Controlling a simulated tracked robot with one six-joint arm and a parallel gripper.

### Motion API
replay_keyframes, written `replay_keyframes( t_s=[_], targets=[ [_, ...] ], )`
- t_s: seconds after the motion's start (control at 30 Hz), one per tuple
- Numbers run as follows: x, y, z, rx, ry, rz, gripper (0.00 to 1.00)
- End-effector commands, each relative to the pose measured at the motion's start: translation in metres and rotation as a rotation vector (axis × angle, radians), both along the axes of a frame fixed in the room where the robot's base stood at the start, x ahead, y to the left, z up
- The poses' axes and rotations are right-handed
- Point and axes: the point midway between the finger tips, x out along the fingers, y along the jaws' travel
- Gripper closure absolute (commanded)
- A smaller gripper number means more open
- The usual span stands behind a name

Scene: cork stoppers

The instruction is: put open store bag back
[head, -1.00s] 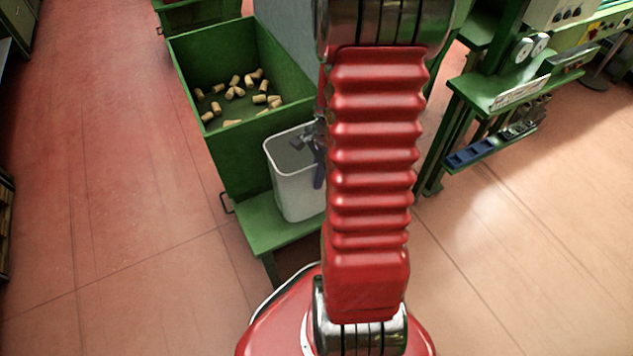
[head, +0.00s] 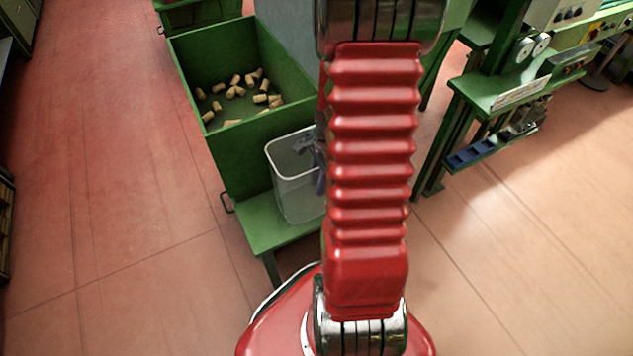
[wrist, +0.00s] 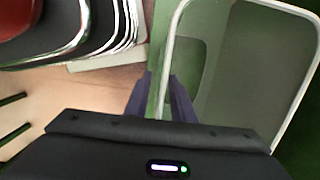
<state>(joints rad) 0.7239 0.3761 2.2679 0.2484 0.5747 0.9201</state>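The open store bag (head: 297,198) looks like a pale, see-through bin with a light rim. It stands upright on the low green shelf (head: 247,228) in front of the green cork bin, in the head view. In the wrist view its rim and inside (wrist: 240,75) fill the right half. My gripper (wrist: 160,82) has its two dark purple fingers apart, one on each side of the bag's left rim and wall. I see a gap at the fingertips, so they do not look closed on it. In the head view my arm hides the bag's right side and most of the gripper.
The green bin (head: 245,150) behind the bag holds several corks (head: 237,91). A green machine bench (head: 500,92) with a blue tray (head: 470,153) stands at the right. The reddish floor is clear at the left and the front right.

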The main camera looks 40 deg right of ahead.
Motion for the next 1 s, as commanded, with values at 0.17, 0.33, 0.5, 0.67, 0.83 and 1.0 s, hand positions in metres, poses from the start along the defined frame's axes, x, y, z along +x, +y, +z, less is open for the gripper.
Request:
replay_keyframes(
  t_s=[0.17,0.33,0.5,0.67,0.83,1.0],
  targets=[
    [0.0,0.0,0.003,-0.001,-0.001,0.0,0.78],
    [0.0,-0.002,0.015,-0.002,-0.003,0.0,0.78],
    [-0.001,-0.006,0.036,-0.003,-0.003,-0.001,0.78],
    [-0.001,-0.009,0.061,-0.003,-0.004,0.0,0.78],
    [-0.003,-0.013,0.089,-0.003,-0.003,0.0,0.78],
    [-0.004,-0.016,0.111,-0.002,-0.002,0.0,0.78]
  ],
)
